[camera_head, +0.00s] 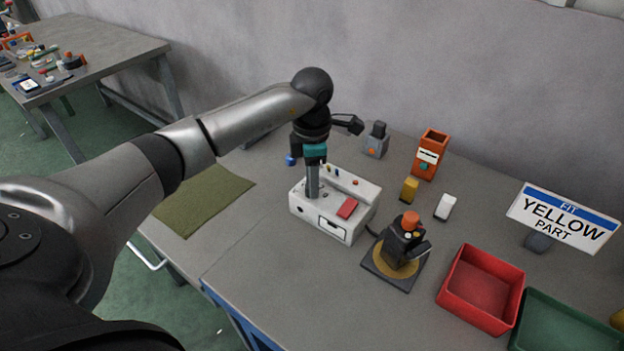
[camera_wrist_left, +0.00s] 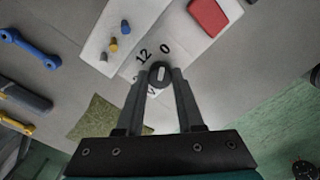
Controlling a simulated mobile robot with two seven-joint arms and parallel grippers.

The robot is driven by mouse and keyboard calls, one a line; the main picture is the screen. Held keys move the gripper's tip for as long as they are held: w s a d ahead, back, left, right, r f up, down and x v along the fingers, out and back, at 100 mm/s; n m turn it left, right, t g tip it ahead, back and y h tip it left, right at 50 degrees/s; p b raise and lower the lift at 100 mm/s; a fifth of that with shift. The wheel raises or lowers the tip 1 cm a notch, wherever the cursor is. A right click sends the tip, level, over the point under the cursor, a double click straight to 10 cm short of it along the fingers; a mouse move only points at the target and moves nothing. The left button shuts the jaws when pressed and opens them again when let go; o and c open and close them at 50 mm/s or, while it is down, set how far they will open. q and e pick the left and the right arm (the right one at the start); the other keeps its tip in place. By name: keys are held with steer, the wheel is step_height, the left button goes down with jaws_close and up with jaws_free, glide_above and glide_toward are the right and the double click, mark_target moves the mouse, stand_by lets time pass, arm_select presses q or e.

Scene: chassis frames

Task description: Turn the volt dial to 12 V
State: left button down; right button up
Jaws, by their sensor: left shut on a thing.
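The white power box (camera_head: 335,233) stands on the grey bench in the head view, with a red pad (camera_head: 347,208) on its top. My left gripper (camera_head: 312,190) points straight down over the box's left part. In the left wrist view its two fingers (camera_wrist_left: 160,84) are shut on the dark round volt dial (camera_wrist_left: 160,69). The marks "12" (camera_wrist_left: 143,54) and "0" (camera_wrist_left: 165,47) show beside the dial; a "V" is partly covered by the fingers. I cannot tell which mark the dial points to. My right gripper is not in view.
A black device on a dark plate (camera_head: 408,283), a red bin (camera_head: 448,292) and a green bin (camera_head: 530,340) stand to the right. Behind are an orange holder (camera_head: 433,143), yellow and white blocks and a grey unit (camera_head: 376,145). A green mat (camera_head: 205,198) lies left.

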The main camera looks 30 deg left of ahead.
arm_select(q)
steer(key=shift+r, duration=0.1)
steer(key=n+p, duration=0.2)
steer(key=n, duration=0.4)
steer(key=n+p, duration=0.2)
steer(key=n, duration=0.3)
steer(key=shift+n, duration=0.4)
stand_by(0.3)
steer(key=c, duration=0.5)
jaws_free()
steer(key=shift+c, duration=0.2)
step_height(320, 180, up, 15)
steer(key=shift+p, duration=0.4)
